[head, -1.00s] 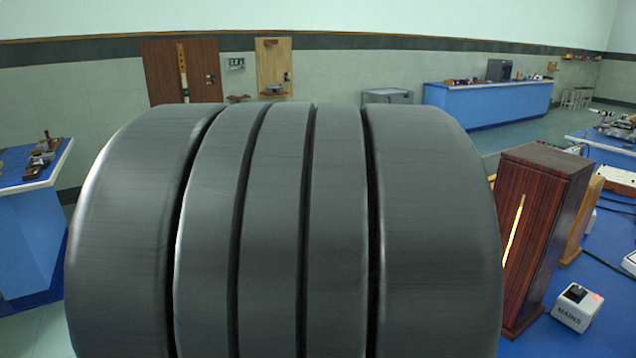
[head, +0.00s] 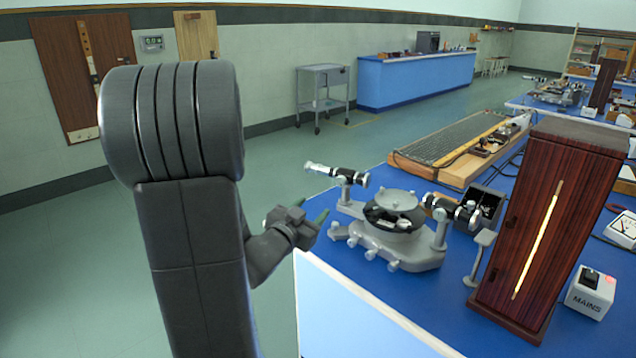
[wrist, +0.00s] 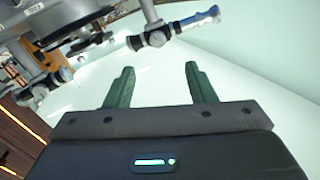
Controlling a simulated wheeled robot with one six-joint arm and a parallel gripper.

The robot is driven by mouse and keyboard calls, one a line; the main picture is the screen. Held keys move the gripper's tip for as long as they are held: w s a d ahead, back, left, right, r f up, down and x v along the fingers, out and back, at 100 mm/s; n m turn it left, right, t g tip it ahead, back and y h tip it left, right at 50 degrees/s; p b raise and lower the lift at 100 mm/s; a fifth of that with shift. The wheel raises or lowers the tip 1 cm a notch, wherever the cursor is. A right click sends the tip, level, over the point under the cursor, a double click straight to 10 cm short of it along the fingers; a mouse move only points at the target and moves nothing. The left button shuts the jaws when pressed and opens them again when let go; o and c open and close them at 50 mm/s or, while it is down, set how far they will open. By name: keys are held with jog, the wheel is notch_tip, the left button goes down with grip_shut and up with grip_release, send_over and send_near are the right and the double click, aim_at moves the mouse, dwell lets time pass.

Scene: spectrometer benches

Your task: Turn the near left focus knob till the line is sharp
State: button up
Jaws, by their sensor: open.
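A grey spectrometer (head: 395,240) with a round table and two dark tubes stands at the near left corner of the blue bench. Its left tube (head: 337,175) points out over the bench's left edge; the right tube (head: 452,211) faces the lamp. My gripper (head: 311,213) is open and empty, just left of the spectrometer and below the left tube. In the wrist view, its two green fingers (wrist: 162,70) point toward a tube (wrist: 185,28) with a round knob-like part (wrist: 157,38) ahead of them, apart from it. I cannot tell for sure which part is the focus knob. No line is visible.
A tall wooden lamp housing (head: 555,220) with a glowing slit stands right of the spectrometer, beside a small stand (head: 480,255) and a white MAINS box (head: 591,290). Floor left of the bench is clear.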

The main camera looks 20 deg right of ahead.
aim_at(340, 183)
jog(key=x, duration=1.4)
jog(key=shift+s+d+r+p, duration=0.2)
jog(key=shift+s+p, duration=0.1)
jog(key=shift+p, duration=0.1)
jog(key=c, duration=1)
